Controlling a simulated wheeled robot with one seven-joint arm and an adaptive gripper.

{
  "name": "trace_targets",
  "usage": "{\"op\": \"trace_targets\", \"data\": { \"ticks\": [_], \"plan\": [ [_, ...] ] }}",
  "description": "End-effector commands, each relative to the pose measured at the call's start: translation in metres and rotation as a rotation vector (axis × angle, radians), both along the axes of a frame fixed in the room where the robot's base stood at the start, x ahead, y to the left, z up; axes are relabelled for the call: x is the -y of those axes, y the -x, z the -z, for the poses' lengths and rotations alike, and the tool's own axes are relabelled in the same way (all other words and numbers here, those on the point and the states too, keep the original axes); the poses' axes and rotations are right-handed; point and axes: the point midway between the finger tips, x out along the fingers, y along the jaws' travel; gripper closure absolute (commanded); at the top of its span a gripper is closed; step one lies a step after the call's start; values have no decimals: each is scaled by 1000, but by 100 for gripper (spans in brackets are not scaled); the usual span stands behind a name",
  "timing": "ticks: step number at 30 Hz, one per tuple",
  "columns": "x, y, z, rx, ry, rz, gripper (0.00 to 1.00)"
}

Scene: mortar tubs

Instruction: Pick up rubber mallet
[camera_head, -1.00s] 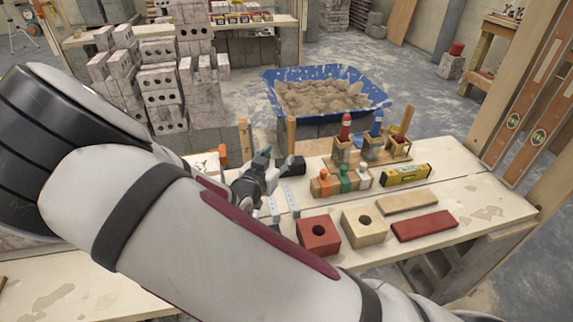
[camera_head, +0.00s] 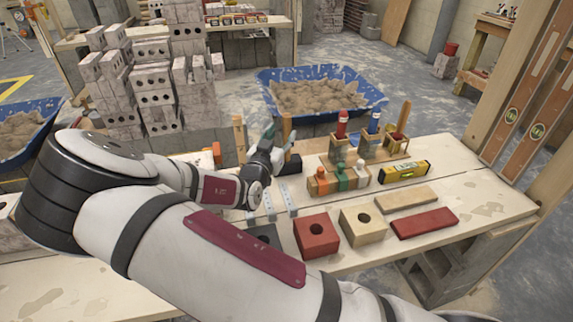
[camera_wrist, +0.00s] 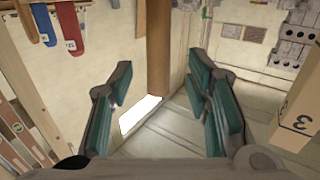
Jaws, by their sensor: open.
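The rubber mallet appears to be the tool with the upright wooden handle (camera_head: 287,125) and a dark head (camera_head: 293,166) on the bench, partly hidden behind my gripper. My gripper (camera_head: 278,148) is open beside the handle, its teal finger pads spread. In the wrist view, a round wooden handle (camera_wrist: 158,50) stands upright between and beyond the two fingers of my gripper (camera_wrist: 165,105), with a visible gap on each side. The mallet head is not clearly seen in the wrist view.
A second upright wooden piece (camera_head: 239,136) stands to the left. Bottles in a wooden block (camera_head: 338,183), a yellow level (camera_head: 404,171), a red block with a hole (camera_head: 316,236) and a tan one (camera_head: 362,227) lie to the right. A blue mortar tub (camera_head: 372,102) is behind.

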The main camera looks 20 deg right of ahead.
Motion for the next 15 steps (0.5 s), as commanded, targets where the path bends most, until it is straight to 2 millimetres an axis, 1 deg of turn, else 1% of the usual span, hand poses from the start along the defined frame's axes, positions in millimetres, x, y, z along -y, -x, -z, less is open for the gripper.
{"op": "trace_targets", "data": {
  "ticks": [5, 9, 12, 15],
  "plan": [
    [13, -16, 4, 1, 1, 2, 55],
    [24, -33, 5, 0, 0, 1, 55],
    [28, -39, 4, 0, 0, 1, 55],
    [28, -40, 4, 0, 0, 0, 55]
  ]
}}
